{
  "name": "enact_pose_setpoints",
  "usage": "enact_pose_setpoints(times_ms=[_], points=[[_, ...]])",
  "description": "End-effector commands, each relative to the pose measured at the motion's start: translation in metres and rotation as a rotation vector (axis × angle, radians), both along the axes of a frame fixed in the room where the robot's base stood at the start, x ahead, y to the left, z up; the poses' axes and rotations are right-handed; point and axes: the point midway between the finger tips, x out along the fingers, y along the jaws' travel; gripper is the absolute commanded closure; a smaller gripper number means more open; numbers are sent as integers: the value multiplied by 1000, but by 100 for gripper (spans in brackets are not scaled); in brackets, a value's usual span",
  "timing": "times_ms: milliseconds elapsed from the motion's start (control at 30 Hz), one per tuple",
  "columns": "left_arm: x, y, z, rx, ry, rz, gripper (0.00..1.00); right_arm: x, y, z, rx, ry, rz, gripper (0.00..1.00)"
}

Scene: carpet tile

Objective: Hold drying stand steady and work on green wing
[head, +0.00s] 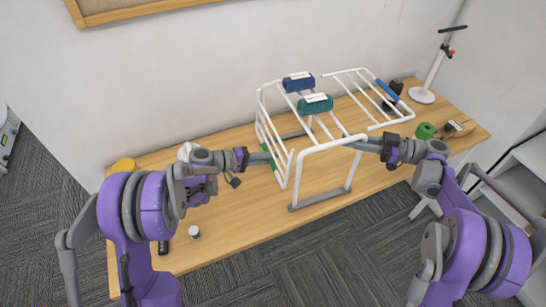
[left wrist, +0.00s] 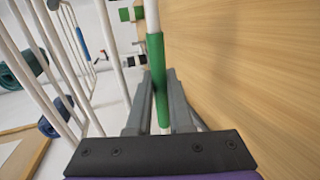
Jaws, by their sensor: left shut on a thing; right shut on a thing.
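The white drying stand (head: 322,146) stands on the wooden table. Its green wing (head: 261,112) hangs steeply down at the stand's left side, and its green sleeve (left wrist: 156,62) shows in the left wrist view. My left gripper (head: 268,158) is shut on this sleeve, with one finger on each side; it also shows in the left wrist view (left wrist: 160,100). The other wing, with a blue sleeve (head: 387,90), extends out nearly flat at the right. My right gripper (head: 354,142) is shut on the stand's frame near its front upper corner; its exact contact is small.
A blue roll (head: 298,82) and a teal roll (head: 315,104) lie over the stand's top bars. A green cylinder (head: 425,130) and a white lamp-like stand (head: 421,95) are at the table's right. A small jar (head: 194,232) stands front left. The wall is close behind.

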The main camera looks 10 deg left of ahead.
Motion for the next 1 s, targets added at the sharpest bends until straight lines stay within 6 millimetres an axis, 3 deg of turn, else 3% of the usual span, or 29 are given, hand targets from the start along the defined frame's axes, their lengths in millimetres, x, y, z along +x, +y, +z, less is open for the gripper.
enact_pose_setpoints(times_ms=[467,1000], points=[[-33,58,24,359,202,0,100,0,0,0,-1,0,0,100],[-62,110,83,808,450,-3,100,0,0,0,0,0,0,100]])
